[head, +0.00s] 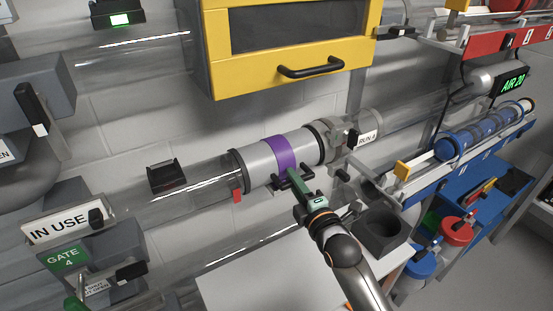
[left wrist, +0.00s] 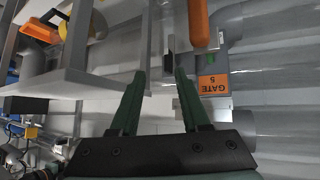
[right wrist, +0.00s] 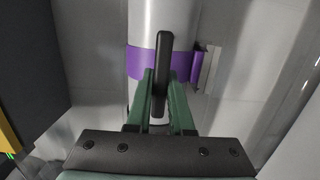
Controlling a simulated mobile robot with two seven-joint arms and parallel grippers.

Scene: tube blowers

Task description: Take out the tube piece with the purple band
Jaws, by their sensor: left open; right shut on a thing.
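The tube piece (head: 261,160) is a grey cylinder with a purple band (head: 283,154) around its middle. It sits in line with the clear pipe run on the wall, between dark collars at both ends. My right gripper (head: 296,179) is at its front, shut on the black handle (right wrist: 163,60) in front of the band. The purple band (right wrist: 142,62) also shows behind the fingers in the right wrist view. My left gripper (left wrist: 159,75) is open and empty in the left wrist view, near a "GATE 5" label; it does not show in the head view.
A yellow cabinet (head: 290,60) hangs above the tube piece. A white worktop (head: 255,280) with a dark round-hollowed holder (head: 382,230) lies below. A blue tube rack (head: 455,165) stands at the right. An "IN USE" sign (head: 62,226) is at the left.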

